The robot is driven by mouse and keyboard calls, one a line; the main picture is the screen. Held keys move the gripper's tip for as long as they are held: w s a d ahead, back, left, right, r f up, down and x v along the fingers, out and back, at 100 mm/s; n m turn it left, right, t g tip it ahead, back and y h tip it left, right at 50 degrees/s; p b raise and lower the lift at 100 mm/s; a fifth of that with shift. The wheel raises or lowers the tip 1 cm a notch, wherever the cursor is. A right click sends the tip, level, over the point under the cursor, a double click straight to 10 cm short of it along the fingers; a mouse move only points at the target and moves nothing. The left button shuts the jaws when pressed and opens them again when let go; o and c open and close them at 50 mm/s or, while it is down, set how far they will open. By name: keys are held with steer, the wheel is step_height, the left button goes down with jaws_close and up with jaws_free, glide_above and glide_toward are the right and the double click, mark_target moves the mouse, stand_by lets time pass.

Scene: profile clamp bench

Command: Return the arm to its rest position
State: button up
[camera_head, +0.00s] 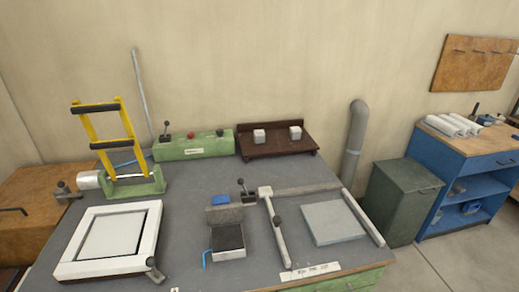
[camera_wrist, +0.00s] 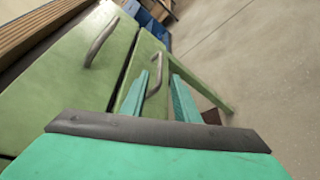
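My gripper (camera_wrist: 158,77) shows only in the wrist view. Its two teal fingers stand apart with nothing held between them. It points towards the green drawer fronts (camera_wrist: 65,100) of the bench; a grey curved handle (camera_wrist: 155,78) appears beyond the fingers. I cannot tell how far the fingers are from that handle, but no grip on it shows. My arm and gripper are not in the head view, where the bench's grey top (camera_head: 185,215) is in full sight.
The bench carries a white frame (camera_head: 75,262), a yellow-handled clamp (camera_head: 120,150), a green control box (camera_head: 195,147), a brown rack (camera_head: 277,145) and a grey plate (camera_head: 332,222). A green bin (camera_head: 400,200) and blue workbench (camera_head: 470,165) stand right. Floor (camera_head: 445,260) there is clear.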

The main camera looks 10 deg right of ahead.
steer(key=s+a+f+m+t+y, duration=0.25)
steer(key=s+a+y, duration=0.25)
steer(key=s+a, duration=0.3)
steer(key=s+a+f+m+t+y, duration=0.1)
steer(key=s+a+f+y, duration=0.25)
steer(key=s+a, duration=0.5)
steer(key=s+a+r+m+t+y, duration=0.35)
steer(key=s+a+r, duration=0.3)
steer(key=r, duration=0.35)
steer(key=s+r+m+t+y, duration=0.1)
steer(key=s+r+m, duration=0.1)
steer(key=r, duration=0.6)
steer(key=s+r+m+t+y, duration=0.1)
steer(key=s+r+m, duration=0.1)
steer(key=r, duration=0.7)
steer(key=shift+s, duration=0.5)
steer(key=shift+d, duration=0.1)
